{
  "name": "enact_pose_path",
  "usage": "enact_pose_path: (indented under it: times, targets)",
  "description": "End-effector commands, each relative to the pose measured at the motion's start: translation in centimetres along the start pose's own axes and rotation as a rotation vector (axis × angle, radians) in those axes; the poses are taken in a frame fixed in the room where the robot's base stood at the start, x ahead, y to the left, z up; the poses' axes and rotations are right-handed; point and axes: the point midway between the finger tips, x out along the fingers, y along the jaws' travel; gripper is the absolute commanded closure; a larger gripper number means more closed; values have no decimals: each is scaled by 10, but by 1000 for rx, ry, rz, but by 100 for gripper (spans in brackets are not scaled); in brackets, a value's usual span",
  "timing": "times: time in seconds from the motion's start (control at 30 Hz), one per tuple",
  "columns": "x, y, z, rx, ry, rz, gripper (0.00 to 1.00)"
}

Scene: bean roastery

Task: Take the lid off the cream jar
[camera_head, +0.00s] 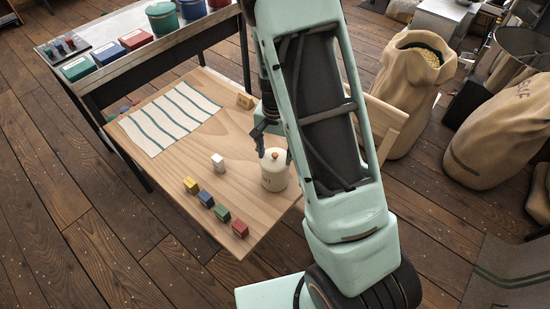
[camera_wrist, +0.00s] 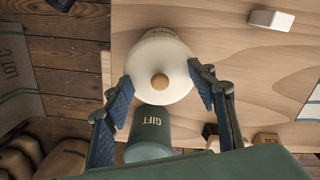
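The cream jar (camera_head: 274,176) stands upright on the wooden table, its lid on, with a round wooden knob (camera_head: 275,154) on top. In the wrist view the jar's cream lid (camera_wrist: 165,50) and its knob (camera_wrist: 160,82) show from above. My gripper (camera_wrist: 161,88) is open, with its two blue-padded fingers on either side of the lid and nothing held between them. In the head view my gripper (camera_head: 263,143) is just above and behind the jar, partly hidden by my arm. Whether the fingers touch the lid I cannot tell.
A green canister marked GIFT (camera_wrist: 150,128) stands close beside the jar in the wrist view. A white block (camera_head: 218,162) and several coloured blocks (camera_head: 206,198) lie left of the jar. A striped cloth (camera_head: 170,117) covers the table's far left. Sacks (camera_head: 410,95) stand right.

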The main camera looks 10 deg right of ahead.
Motion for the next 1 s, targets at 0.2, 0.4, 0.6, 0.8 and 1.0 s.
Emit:
enact_pose_path:
  times: [0.2,0.4,0.6,0.8,1.0]
  targets:
    - [0,0,0,0,0,0,74]
    - [1,0,1,0,-2,2,79]
    - [2,1,2,0,-3,3,79]
    - [-1,1,2,-1,-4,3,83]
    - [-24,-1,1,-2,-2,0,100]
